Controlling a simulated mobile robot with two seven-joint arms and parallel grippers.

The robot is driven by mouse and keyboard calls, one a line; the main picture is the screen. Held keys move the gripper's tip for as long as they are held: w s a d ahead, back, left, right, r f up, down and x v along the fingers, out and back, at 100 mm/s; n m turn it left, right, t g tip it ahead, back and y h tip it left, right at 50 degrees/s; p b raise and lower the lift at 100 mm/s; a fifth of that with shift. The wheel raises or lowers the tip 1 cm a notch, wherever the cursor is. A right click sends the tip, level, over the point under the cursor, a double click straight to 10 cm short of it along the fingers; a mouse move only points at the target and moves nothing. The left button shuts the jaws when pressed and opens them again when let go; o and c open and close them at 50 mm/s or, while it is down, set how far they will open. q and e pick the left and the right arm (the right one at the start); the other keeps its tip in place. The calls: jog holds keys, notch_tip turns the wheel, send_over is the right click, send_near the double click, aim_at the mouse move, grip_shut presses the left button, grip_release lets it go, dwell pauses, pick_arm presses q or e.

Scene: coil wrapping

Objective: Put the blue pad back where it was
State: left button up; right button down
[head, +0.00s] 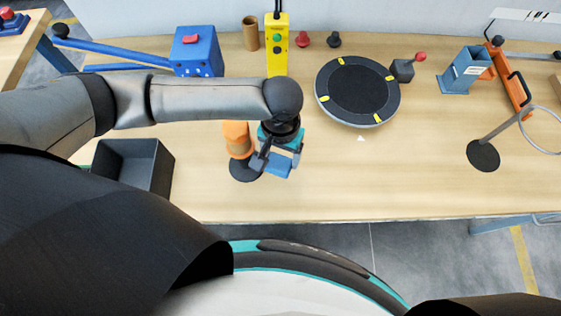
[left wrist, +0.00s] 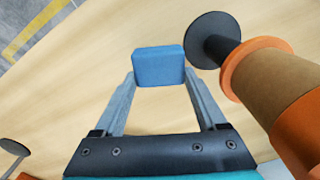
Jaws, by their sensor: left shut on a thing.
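My left gripper (head: 270,160) is shut on a blue pad (head: 279,166), a small block with rounded edges. In the left wrist view the blue pad (left wrist: 159,66) sits between the two grey fingertips. The gripper hangs over the front middle of the table, just right of an orange roll on a stand. How high the pad is above the table is hard to tell. My right gripper is out of view.
The orange roll (head: 237,136) stands close beside the left gripper. A dark open bin (head: 133,166) is to its left. A round dark turntable (head: 358,90) is behind right, and a ring stand (head: 484,155) farther right. The front right table is clear.

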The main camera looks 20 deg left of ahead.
aim_at(280, 164)
pick_arm(q)
jog(key=shift+f+b, duration=0.4)
jog(key=shift+f, duration=1.75)
jog(key=o, duration=0.9)
jog(key=shift+f, duration=0.15)
notch_tip(280, 164, up, 12)
jog(key=shift+r+p, duration=0.2)
jog(key=shift+p, duration=0.95)
